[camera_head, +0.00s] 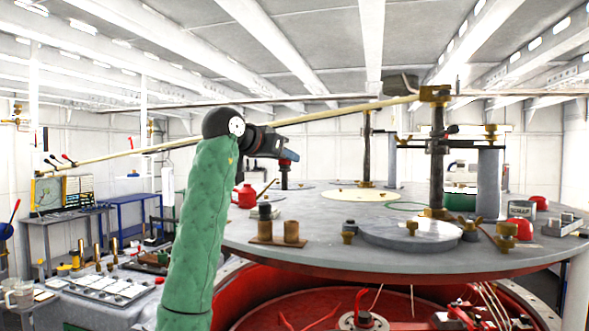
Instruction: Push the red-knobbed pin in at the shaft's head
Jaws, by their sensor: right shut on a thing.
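My right gripper (282,151) is at the end of the green-sleeved arm, left of centre and above the round grey deck plate. It points away to the right and is shut; red shows at its jaws, which I take to be the red-knobbed pin (289,155). The grip is small and partly hidden, so how deep the pin sits cannot be told. A dark upright shaft (284,180) stands directly below the jaws. A taller shaft (437,155) with a brass head (435,94) stands farther right. My left gripper is not in view.
A long pale bar (340,111) slopes across the view, passing close above my gripper. The grey plate (320,258) carries brass fittings, a grey cylinder (489,185) and a red can (244,196). Benches stand at left. Red machinery (362,321) lies below the plate.

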